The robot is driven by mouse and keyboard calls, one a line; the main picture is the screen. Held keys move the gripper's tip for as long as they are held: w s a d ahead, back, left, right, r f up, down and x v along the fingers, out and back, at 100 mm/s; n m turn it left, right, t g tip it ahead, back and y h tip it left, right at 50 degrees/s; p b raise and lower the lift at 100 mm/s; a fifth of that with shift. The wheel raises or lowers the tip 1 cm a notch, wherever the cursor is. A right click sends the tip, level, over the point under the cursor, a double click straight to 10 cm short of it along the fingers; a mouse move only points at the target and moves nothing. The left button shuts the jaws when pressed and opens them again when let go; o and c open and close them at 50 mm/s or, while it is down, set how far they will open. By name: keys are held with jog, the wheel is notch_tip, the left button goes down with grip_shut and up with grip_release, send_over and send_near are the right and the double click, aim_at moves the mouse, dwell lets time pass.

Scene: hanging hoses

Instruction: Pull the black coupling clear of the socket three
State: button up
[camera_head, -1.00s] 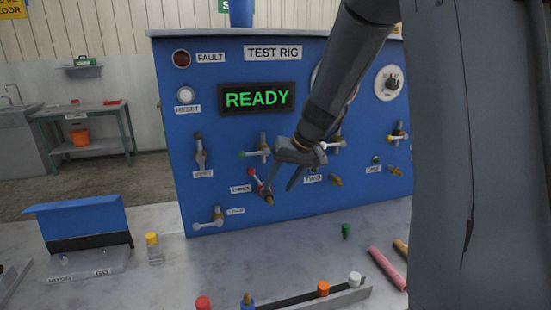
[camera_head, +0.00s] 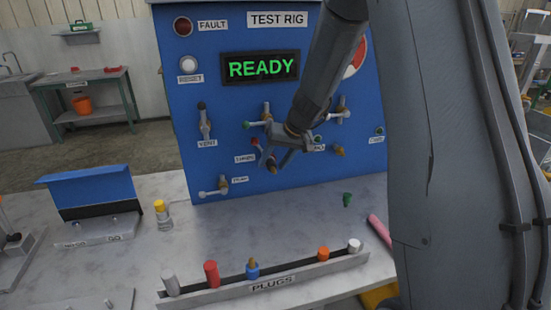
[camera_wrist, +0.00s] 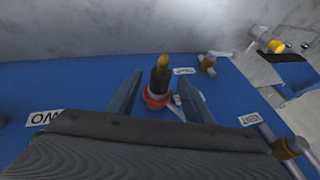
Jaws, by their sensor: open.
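The black coupling (camera_wrist: 161,78) shows in the wrist view as a dark fitting with a brass-coloured tip. Most of the socket is hidden. My gripper is open, with one finger on each side of the coupling in the wrist view (camera_wrist: 157,92). I see no clear contact.
The blue test rig panel (camera_head: 225,112) shows READY. Valve levers sit close around my gripper, with a red-ended one (camera_head: 255,142) beside it. A plug rail (camera_head: 275,284) with several coloured plugs and a green plug (camera_head: 347,199) lie on the bench below.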

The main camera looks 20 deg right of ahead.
grip_shut()
jog(key=shift+s+b, duration=0.65)
jog(key=shift+s, duration=0.1)
dwell(0.8)
jog(key=shift+s+b, duration=1.1)
jog(key=shift+s, duration=1.05)
jog(key=shift+r, duration=0.1)
jog(key=shift+s+r+p, duration=0.55)
jog(key=shift+s+r, duration=0.9)
jog(key=shift+s, duration=0.05)
